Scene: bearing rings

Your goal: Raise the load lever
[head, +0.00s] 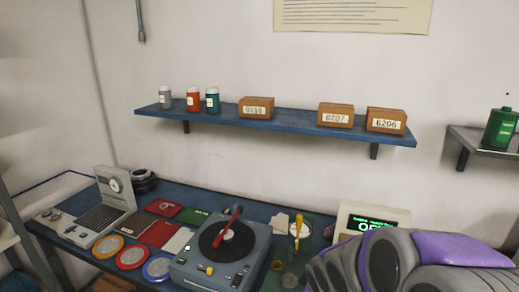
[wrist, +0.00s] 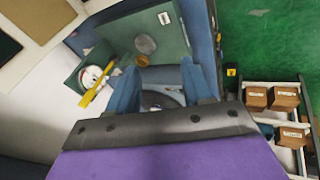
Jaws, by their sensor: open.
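The test machine (head: 222,258) is a blue-grey box on the bench with a black round plate on top. Its red lever (head: 234,216) stands tilted above the plate, beside a pale hub. I take this to be the load lever; it cannot be made out in the wrist view. My gripper (wrist: 165,76) shows in the wrist view with its two blue-grey fingers spread and nothing clearly held between them. A dark round part shows between the fingers. In the head view my grey and purple arm fills the lower right, right of the machine; the fingertips are not visible there.
A green tray (wrist: 178,48) with a disc and a brass ring lies near the fingers. A yellow-handled tool (head: 298,228) stands right of the machine, before a lit display (head: 373,222). Coloured rings (head: 131,257) and a laptop-like case (head: 105,205) lie left. A shelf (head: 290,124) hangs above.

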